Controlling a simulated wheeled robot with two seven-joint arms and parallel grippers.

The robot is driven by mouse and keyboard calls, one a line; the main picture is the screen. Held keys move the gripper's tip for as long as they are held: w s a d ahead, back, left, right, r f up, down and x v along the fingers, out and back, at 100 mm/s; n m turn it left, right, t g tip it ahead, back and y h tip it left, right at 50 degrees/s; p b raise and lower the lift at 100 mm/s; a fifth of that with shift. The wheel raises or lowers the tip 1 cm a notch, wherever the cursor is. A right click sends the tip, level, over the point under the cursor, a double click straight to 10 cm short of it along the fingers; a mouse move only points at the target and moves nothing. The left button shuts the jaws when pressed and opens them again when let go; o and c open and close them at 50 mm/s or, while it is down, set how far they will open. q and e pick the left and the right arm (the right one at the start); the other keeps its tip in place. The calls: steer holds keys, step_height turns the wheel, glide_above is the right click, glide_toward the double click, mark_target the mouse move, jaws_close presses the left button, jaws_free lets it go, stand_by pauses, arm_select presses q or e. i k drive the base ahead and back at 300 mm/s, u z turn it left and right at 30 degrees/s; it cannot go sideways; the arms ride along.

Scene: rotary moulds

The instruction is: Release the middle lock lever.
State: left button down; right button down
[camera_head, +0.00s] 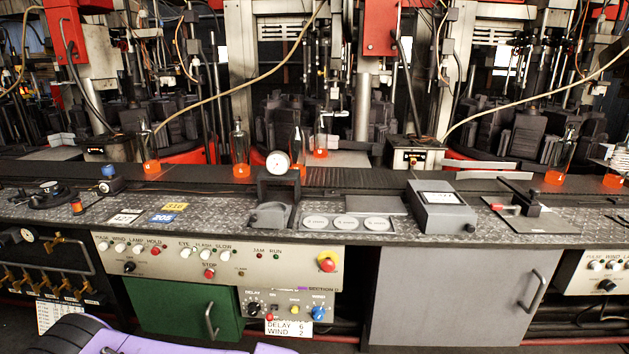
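A small lever with a red grip (504,208) lies on a flat dark plate (545,222) on the worktop at the right. A black upright block (533,203) stands at its right end. I cannot tell whether this is the middle lock lever or whether it is locked. No other part clearly shows as a lock lever. Neither of my grippers shows in the head view.
A grey box (441,206) and a dial gauge (278,163) on a stand occupy the middle of the worktop. Glowing-bottomed bottles (240,150) stand along the dark conveyor (380,181) behind.

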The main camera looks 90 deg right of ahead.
mark_target(505, 207)
steer(key=i, duration=0.55)
steer(key=z, duration=4.45)
